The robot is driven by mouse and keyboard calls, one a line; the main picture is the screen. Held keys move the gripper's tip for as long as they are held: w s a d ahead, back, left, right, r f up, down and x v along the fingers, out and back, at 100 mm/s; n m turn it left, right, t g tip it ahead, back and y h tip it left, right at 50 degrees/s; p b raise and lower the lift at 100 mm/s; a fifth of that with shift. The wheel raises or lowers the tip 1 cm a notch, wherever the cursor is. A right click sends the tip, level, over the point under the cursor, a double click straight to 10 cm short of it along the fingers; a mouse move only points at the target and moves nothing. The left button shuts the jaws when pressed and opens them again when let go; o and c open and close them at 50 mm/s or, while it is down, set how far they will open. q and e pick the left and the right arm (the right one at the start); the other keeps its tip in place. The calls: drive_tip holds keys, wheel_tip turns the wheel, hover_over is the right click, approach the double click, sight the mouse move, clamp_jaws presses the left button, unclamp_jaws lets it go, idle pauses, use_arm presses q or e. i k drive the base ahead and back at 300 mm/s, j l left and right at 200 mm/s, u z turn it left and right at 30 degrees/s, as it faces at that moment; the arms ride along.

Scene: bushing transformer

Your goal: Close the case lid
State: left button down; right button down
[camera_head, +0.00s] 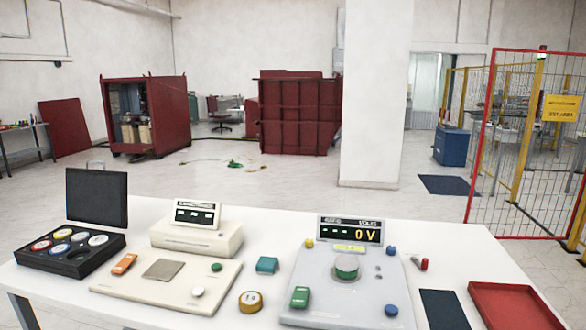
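The case (72,256) is a black box at the left end of the white table. Several round pieces with coloured rims sit in the case's tray. Neither of my grippers shows in the head view.
The white table (262,225) also bears a beige device (195,237), a grey panel reading 0 V (350,232), a tape roll (250,301), a dark mat (443,310) and a red tray (515,305). Open floor lies behind the table.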

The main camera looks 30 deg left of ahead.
sight(95, 197)
drive_tip(key=u, duration=0.45)
drive_tip(key=i+j+u, duration=0.1)
drive_tip(key=u, duration=0.75)
drive_tip(key=i+u, duration=0.1)
drive_tip(key=u, duration=0.75)
drive_tip(key=i, duration=0.05)
